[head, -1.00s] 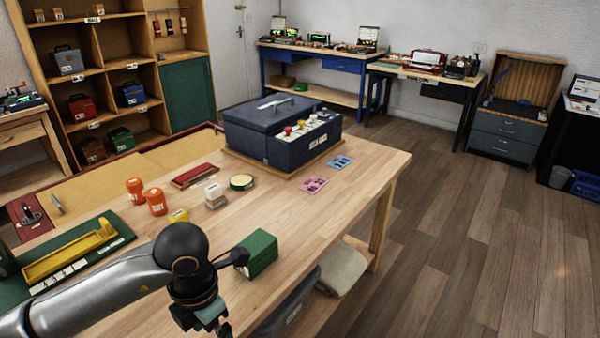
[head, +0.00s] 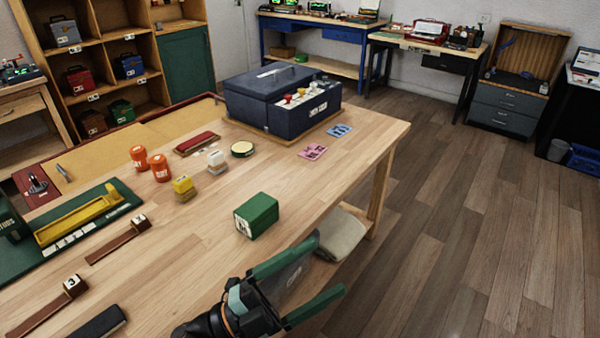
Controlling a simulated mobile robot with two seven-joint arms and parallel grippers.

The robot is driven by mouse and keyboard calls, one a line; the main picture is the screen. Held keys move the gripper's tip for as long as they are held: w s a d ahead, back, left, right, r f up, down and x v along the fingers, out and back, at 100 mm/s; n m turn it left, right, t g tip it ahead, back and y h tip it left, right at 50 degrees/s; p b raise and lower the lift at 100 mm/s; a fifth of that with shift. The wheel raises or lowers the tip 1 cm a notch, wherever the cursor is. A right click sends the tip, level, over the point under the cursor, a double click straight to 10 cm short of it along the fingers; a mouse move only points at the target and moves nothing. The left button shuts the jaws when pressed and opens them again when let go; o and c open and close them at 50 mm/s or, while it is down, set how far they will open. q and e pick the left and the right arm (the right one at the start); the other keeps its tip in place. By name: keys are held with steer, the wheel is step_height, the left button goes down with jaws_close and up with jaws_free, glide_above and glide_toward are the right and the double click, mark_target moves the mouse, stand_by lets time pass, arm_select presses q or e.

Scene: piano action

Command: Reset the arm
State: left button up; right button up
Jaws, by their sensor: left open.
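My left gripper (head: 318,277) is at the bottom of the head view, over the near edge of the wooden workbench (head: 330,180). Its two green-edged fingers are spread wide and point to the right, with nothing held between them. A green box (head: 257,216) stands on the bench just beyond the gripper, apart from it. My right gripper is outside the view.
A large dark blue case (head: 275,97) stands at the back of the bench. Orange bottles (head: 160,167), a yellow block (head: 183,187), a green tray (head: 85,235) and brown strips (head: 120,239) lie on the left. A folded cloth (head: 342,236) sits below.

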arm_select(q)
steer(key=w+a+f+n+t+y, duration=0.4)
steer(key=a+f+n+t+y, duration=0.4)
steer(key=a+f+n+y, duration=0.6)
steer(key=s+a+f+n+g+y, duration=0.2)
steer(key=s+f+n, duration=0.3)
steer(key=f, duration=0.4)
steer(key=s+a+f+n+g+y, duration=0.2)
steer(key=s+f+n+g, duration=0.2)
steer(key=f, duration=0.5)
steer(key=s+n, duration=0.1)
steer(key=s, duration=0.1)
steer(key=shift+s+a+f+y, duration=0.2)
steer(key=shift+s+a+y, duration=0.1)
steer(key=shift+s, duration=0.1)
